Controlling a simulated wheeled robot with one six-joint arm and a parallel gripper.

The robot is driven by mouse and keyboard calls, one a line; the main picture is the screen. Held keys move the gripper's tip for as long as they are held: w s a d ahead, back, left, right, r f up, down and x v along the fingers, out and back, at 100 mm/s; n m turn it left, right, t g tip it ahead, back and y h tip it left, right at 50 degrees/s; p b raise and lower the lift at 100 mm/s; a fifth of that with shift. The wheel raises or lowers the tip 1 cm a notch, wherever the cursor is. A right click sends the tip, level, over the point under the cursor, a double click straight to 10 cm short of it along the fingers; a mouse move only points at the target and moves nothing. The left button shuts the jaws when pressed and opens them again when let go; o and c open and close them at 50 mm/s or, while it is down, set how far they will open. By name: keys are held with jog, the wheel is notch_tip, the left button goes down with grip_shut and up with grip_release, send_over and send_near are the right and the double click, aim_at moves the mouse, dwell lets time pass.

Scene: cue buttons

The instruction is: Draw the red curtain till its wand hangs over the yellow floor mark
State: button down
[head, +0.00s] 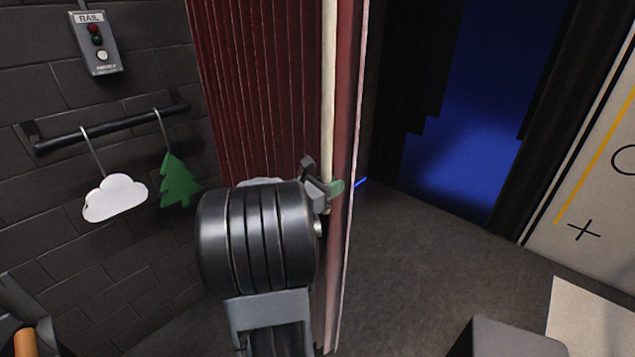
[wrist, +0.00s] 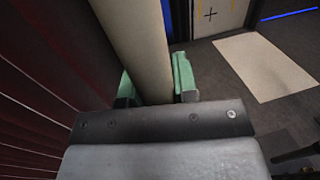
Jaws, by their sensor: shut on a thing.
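The red curtain (head: 250,90) hangs in folds at the left centre of the head view; it also fills the left side of the wrist view (wrist: 45,50). Its cream wand (head: 328,80) hangs upright at the curtain's right edge. My gripper (head: 325,187) is shut on the wand. In the wrist view my gripper (wrist: 155,82) has one green pad on each side of the wand (wrist: 135,35). My wrist hides part of the curtain.
The pale panel (head: 608,205) with a circle and plus stands at right. A pale mat (head: 595,315) lies on the floor. A rail box (head: 95,43) and a bar (head: 110,130) with a white cloud (head: 115,198) and green tree (head: 178,182) are left. Dark floor (head: 430,245) right of the curtain is clear.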

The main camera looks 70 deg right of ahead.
jog(key=shift+s, duration=0.1)
jog(key=c, duration=0.9)
grip_release()
jog(key=b+v, duration=0.1)
jog(key=v, duration=1.3)
jog(key=shift+b, duration=0.4)
